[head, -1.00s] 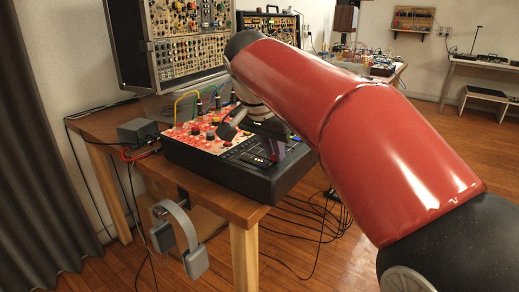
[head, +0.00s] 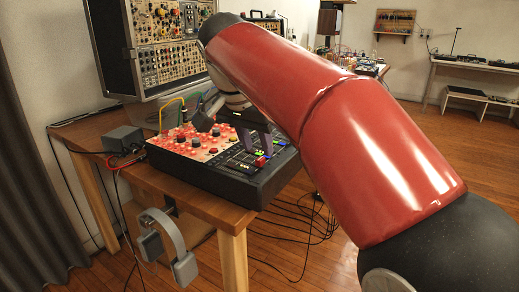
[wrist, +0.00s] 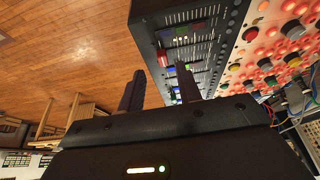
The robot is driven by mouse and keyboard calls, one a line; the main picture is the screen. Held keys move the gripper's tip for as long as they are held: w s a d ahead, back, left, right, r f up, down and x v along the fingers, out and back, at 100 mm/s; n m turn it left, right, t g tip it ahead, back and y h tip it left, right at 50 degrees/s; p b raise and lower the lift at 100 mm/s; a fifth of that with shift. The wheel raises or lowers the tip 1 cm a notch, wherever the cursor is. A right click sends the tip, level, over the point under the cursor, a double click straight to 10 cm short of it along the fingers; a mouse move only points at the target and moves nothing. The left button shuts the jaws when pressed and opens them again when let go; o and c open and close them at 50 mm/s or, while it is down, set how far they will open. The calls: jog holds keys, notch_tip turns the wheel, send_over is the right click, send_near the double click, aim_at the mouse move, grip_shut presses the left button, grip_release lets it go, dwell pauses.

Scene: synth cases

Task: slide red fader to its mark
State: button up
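The red fader (head: 260,162) is a small red cap on the black fader section of the mixer (head: 245,190). It also shows in the wrist view (wrist: 163,57), just beyond the fingertips and between their lines. My gripper (head: 256,150) is above the fader section with its two dark fingers apart. In the wrist view my gripper (wrist: 160,70) is open, with nothing between the fingers. It looks apart from the red cap, but the exact gap is unclear. I cannot make out the fader's mark.
Red panel knobs (head: 195,143) and patch cables stand behind the faders. A synth case (head: 165,45) rises at the back. Headphones (head: 168,238) hang at the table's front.

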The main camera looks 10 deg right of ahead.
jog(key=v, duration=0.4)
jog(key=shift+p, duration=0.3)
jog(key=s+d+f+n+t+y, duration=0.1)
jog(key=s+d+f+n, duration=0.2)
jog(key=s+f, duration=0.6)
jog(key=s+d+f+n+t+y, duration=0.1)
jog(key=s+d+f+n, duration=0.3)
jog(key=s+d+f, duration=0.4)
notch_tip(320, 180, down, 5)
jog(key=shift+s+d+f+n+y, duration=0.2)
jog(key=shift+s+d+n+y, duration=0.15)
jog(key=shift+s, duration=0.85)
jog(key=shift+a, duration=0.1)
